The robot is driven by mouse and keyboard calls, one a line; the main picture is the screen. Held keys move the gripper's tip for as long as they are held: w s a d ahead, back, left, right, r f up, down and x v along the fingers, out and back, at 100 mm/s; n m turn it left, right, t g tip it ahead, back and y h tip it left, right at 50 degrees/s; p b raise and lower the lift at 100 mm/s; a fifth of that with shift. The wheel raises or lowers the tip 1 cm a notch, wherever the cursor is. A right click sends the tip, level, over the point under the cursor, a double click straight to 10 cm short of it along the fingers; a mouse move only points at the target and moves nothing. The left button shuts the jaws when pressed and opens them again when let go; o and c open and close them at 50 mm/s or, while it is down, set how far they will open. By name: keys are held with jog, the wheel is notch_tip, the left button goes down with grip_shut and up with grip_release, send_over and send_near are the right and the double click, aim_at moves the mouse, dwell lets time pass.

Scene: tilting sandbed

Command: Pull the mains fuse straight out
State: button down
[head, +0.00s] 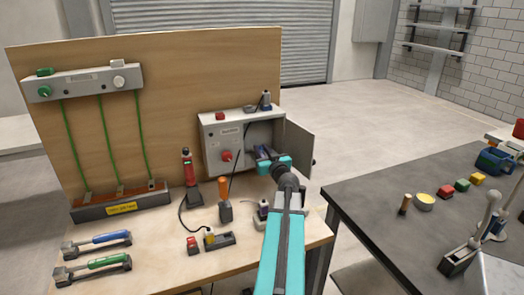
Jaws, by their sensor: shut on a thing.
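The grey electrical box (220,150) stands against the wooden backboard, with its door (299,148) open to the right. A red rotary knob (227,156) and a red button (220,116) are on the box. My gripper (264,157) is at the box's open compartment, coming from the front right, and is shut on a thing. That thing is probably the mains fuse, but it is small and mostly hidden by the jaws. A small blue and dark part shows just left of the jaws. I cannot tell whether the fuse is seated or clear of its holder.
A red tester (188,167) and an orange-handled tool (224,197) stand on the bench left of my arm. A dark table (400,225) with small items is at right. The open door is close to my gripper.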

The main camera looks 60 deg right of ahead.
jog(key=shift+r+p, duration=2.45)
jog(key=shift+p, duration=1.15)
